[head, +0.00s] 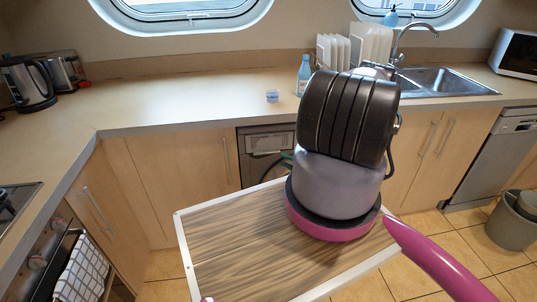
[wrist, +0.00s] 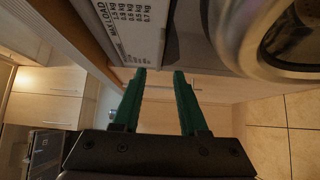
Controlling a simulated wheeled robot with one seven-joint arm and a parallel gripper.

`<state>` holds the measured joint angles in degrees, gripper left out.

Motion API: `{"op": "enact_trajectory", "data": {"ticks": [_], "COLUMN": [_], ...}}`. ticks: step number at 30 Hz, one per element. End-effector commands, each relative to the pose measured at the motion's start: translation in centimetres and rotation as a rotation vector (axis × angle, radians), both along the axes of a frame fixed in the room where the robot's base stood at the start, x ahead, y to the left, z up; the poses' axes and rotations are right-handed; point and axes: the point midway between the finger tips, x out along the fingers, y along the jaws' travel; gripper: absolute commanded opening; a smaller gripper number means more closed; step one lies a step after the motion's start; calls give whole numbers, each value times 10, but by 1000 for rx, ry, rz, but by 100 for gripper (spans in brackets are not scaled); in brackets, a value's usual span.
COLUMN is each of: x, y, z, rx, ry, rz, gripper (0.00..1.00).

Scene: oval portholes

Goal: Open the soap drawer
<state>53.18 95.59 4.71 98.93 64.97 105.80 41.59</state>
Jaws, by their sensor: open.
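The washing machine (head: 258,166) stands under the counter, partly hidden behind my arm in the head view. Its soap drawer front (head: 265,143), with a white label, is at the machine's upper left and looks closed. In the wrist view the labelled drawer front (wrist: 132,28) is at the top, beside a dark recess, with the round door (wrist: 285,40) to the right. My gripper (wrist: 157,72) has two green fingers, apart and empty. The fingertips point toward the lower edge of the label area; contact cannot be told. In the head view my arm hides most of the gripper.
The counter (head: 190,103) runs above the machine, with a small cup (head: 272,96) and a blue bottle (head: 304,75) on it. Wooden cabinets (head: 180,175) flank the machine. A dishwasher (head: 490,160) and a bin (head: 514,220) are at the right. Tiled floor lies below.

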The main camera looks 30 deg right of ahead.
Motion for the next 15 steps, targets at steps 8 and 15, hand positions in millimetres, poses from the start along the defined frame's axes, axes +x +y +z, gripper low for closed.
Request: {"op": "enact_trajectory", "data": {"ticks": [8, 15], "x": [47, 68], "y": [27, 38], "z": [1, 1], "rx": [-1, -2], "ry": [-2, -2], "rz": [4, 3], "gripper": [42, 42]}}
